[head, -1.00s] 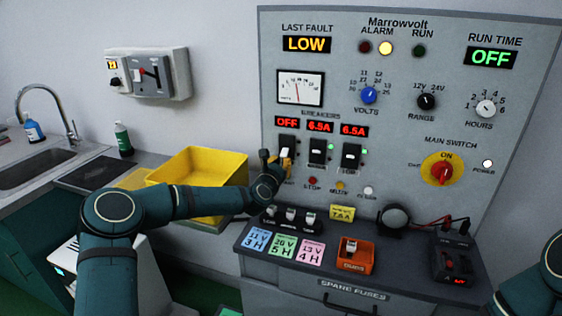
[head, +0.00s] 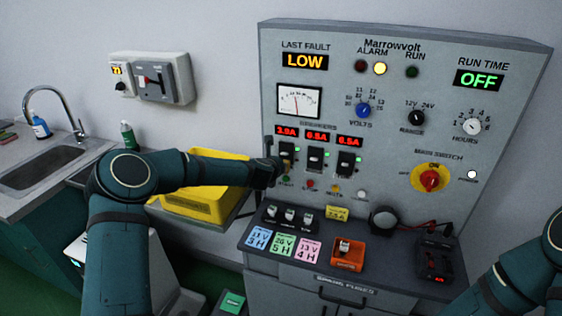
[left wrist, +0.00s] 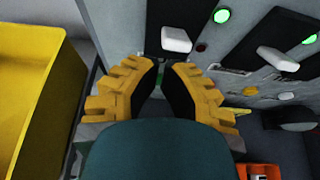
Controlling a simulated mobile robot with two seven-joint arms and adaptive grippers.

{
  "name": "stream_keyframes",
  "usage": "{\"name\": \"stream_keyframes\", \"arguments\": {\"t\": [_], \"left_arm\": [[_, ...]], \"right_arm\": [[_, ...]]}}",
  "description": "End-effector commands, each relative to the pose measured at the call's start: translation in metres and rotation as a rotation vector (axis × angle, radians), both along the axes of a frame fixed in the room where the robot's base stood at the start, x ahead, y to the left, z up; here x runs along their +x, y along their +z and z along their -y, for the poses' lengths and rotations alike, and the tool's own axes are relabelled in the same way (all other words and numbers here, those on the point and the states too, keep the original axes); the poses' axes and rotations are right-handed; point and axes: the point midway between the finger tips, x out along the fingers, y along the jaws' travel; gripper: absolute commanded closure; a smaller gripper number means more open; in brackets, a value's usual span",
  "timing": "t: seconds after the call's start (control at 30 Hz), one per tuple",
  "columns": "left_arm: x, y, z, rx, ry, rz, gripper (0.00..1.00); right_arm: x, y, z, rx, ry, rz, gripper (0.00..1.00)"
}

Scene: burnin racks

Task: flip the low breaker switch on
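The low breaker (head: 286,150) appears to be the leftmost of three black breakers on the grey panel; its small label is unreadable. The display above it (head: 286,130) reads 3.9A. In the left wrist view its white handle (left wrist: 176,38) stands just beyond my fingertips, with a lit green lamp (left wrist: 221,16) beside it. My left gripper (left wrist: 161,68) has yellow fingers with a narrow gap between the tips and nothing held. In the head view my left gripper (head: 276,168) is at the breaker's lower left, partly hidden by its own wrist. My right gripper is out of view.
The middle breaker (head: 315,160) and right breaker (head: 346,162) show 6.5A. Below them, the shelf holds coloured cards, several small switches and an orange box (head: 348,262). A yellow bin (head: 195,205) stands left of the panel. The red main switch (head: 430,181) is at the right.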

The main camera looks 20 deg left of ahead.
Motion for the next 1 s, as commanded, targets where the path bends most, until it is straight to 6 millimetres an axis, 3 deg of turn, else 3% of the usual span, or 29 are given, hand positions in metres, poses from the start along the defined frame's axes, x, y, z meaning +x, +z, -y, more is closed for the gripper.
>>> {"name": "stream_keyframes", "arguments": {"t": [0.17,0.57,1.0], "left_arm": [[-0.001,-0.005,-0.001,0.0,0.001,-0.002,1.0],[-0.001,0.011,-0.001,0.001,0.0,-0.001,1.0],[0.0,0.013,-0.001,0.0,0.001,-0.001,1.0]], "right_arm": [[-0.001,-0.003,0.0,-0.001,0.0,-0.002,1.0],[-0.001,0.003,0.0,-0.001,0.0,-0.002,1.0],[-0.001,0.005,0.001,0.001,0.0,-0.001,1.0]]}}
